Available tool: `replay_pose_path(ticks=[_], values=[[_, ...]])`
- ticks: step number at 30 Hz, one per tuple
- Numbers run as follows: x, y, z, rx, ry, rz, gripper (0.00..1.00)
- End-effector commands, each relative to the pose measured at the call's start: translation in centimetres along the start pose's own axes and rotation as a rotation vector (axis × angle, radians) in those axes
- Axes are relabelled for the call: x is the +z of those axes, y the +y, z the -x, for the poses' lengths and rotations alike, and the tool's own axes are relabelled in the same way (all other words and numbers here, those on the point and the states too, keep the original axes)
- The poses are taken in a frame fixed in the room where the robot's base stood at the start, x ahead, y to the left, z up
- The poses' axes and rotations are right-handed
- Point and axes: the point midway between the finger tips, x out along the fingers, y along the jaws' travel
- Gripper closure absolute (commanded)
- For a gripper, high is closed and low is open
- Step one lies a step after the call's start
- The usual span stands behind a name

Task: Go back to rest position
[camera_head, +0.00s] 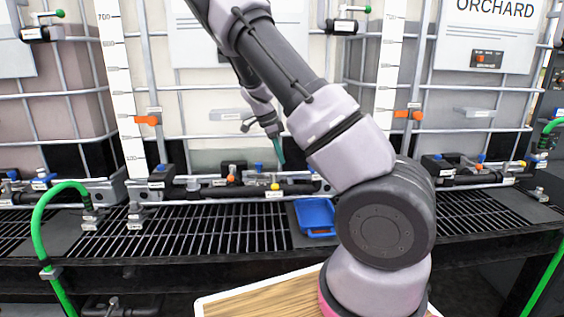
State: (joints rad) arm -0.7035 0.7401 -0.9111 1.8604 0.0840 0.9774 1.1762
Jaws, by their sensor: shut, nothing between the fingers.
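My arm rises from the wooden-topped base at the lower right and bends up and back to the upper left. My gripper (278,149) hangs at the end of the arm, in front of the middle tote (220,100) and above the manifold pipes. It is small in the view and points downward. It looks shut, and I see nothing held in it.
A black manifold pipe (210,194) with several valves runs along the grated bench (190,230). A blue tray (317,214) sits on the grating beside my arm. Caged totes stand behind. A green hose (42,222) loops at the left.

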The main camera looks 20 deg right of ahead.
Motion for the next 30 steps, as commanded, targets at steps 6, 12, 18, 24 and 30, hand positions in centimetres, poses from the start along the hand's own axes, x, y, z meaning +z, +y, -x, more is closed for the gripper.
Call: replay_pose_path(ticks=[6, 12, 18, 24, 30], values=[[0.0, 0.0, 0.0, 0.0, 0.0, 0.0, 1.0], [-0.1, 0.2, 0.1, 0.001, -0.013, 0.005, 1.0], [-0.6, 2.4, 2.7, -0.011, -0.154, 0.099, 1.0], [-1.3, 6.3, 7.9, -0.1, -0.344, 0.29, 1.0], [-2.4, 10.8, 13.8, -0.264, -0.457, 0.501, 1.0]])
